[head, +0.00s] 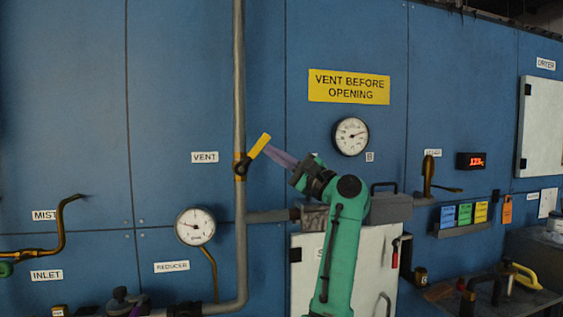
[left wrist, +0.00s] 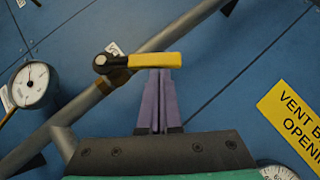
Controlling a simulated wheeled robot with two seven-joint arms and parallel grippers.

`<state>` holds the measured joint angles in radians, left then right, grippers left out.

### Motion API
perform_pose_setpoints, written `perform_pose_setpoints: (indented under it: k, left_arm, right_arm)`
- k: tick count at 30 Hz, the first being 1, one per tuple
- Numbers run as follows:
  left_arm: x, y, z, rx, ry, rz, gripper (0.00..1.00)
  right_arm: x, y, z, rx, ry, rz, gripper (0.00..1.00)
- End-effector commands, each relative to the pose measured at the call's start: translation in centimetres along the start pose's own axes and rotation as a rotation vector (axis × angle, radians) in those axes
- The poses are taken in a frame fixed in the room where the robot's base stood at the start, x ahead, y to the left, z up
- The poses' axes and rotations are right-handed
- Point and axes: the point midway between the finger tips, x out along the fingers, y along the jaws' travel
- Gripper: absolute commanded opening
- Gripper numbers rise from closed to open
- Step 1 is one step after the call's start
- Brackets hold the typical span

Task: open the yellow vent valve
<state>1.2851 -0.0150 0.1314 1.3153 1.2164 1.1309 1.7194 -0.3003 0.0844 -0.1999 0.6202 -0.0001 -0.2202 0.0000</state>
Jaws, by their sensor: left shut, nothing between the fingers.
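The yellow vent valve handle (head: 259,146) is on the vertical grey pipe, right of the VENT label (head: 205,157). It slants up and right from its dark pivot. In the left wrist view the yellow handle (left wrist: 154,60) runs right from its black pivot (left wrist: 102,63). My left gripper (head: 267,152) is shut, with its purple fingers pointing at the handle from the right. In the left wrist view its fingertips (left wrist: 157,72) are at the handle's lower edge, near the middle; I cannot tell whether they touch.
The grey pipe (head: 239,80) runs up the blue panel wall. A gauge (head: 195,226) is at lower left, another gauge (head: 351,136) at upper right under a yellow VENT BEFORE OPENING sign (head: 349,87). A side pipe (head: 268,216) lies below the handle.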

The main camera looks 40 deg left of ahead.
Motion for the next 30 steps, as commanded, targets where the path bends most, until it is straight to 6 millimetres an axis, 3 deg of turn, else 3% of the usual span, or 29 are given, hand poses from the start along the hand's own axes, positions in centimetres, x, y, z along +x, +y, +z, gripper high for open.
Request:
perform_pose_setpoints:
  k: [6, 15, 30]
  left_arm:
    - [1.5, -1.4, 1.5, -0.145, 0.001, 0.146, 0.00]
    - [2.9, -1.5, 2.9, -0.326, -0.001, 0.328, 0.00]
    - [3.9, -1.0, 3.9, -0.468, -0.001, 0.471, 0.00]
  right_arm:
    - [-3.1, 0.0, -0.3, 0.000, 0.000, -0.001, 1.00]
    - [-6.0, -0.3, -0.6, 0.003, 0.002, -0.006, 1.00]
    - [-7.7, -0.3, -0.8, 0.003, 0.002, -0.007, 1.00]
